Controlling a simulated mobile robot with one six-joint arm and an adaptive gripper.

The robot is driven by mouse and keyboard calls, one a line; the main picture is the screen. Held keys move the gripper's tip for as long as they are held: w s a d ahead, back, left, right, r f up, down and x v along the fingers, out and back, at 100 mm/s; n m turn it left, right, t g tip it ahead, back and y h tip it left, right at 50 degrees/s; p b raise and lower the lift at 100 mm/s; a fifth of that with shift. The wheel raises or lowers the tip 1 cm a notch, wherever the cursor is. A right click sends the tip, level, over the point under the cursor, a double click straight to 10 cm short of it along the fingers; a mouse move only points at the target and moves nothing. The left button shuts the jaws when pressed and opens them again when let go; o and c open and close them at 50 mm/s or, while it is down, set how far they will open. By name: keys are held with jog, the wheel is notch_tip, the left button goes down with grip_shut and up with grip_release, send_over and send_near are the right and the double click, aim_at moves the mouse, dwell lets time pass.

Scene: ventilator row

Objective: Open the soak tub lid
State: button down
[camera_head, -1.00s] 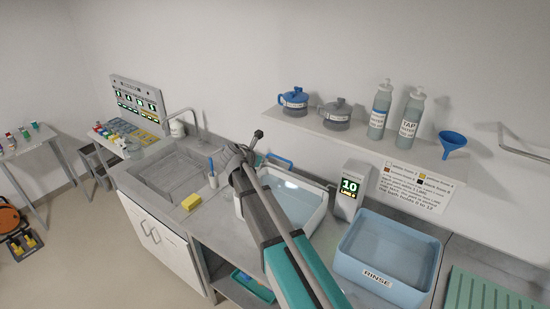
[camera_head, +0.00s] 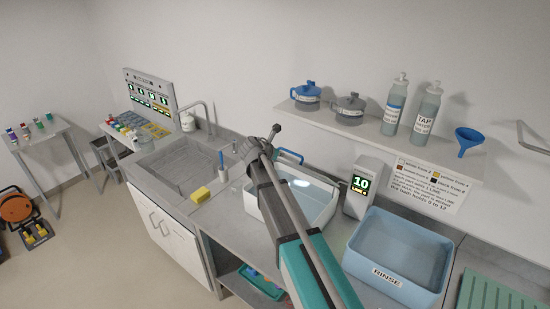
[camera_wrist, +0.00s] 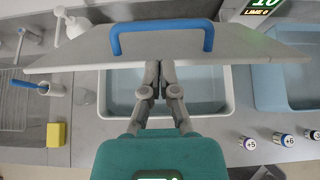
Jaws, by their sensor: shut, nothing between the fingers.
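The white soak tub (camera_head: 322,211) stands on the counter with clear liquid showing inside; its rim also shows in the wrist view (camera_wrist: 231,108). The grey lid (camera_wrist: 255,50) with its blue handle (camera_wrist: 162,35) spans the top of the wrist view, beyond my fingers, and looks raised and tilted at the back of the tub. The handle also shows in the head view (camera_head: 291,156). My gripper (camera_wrist: 160,66) is shut and empty, its tips at the lid's near edge; I cannot tell whether they touch. In the head view my arm hides the fingertips and part of the tub.
A display unit (camera_head: 363,192) and a blue rinse bin (camera_head: 398,252) stand right of the tub. A yellow sponge (camera_head: 201,194) and the sink (camera_head: 178,168) are left. A shelf (camera_head: 390,140) with jugs and bottles hangs above.

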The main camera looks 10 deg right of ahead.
aim_at(290, 152)
jog(key=shift+b+x, duration=1.2)
jog(key=shift+x, duration=1.45)
jog(key=shift+a, duration=0.15)
jog(key=shift+w+d+r+p, duration=0.2)
jog(key=shift+d+r+p, duration=0.1)
jog(key=shift+d, duration=0.1)
jog(key=shift+w+d+r+p, duration=0.7)
jog(key=shift+w+p, duration=0.05)
jog(key=w+d+r+p, duration=0.4)
jog(key=w+d, duration=0.4)
jog(key=shift+a+r, duration=0.15)
jog(key=shift+r, duration=0.05)
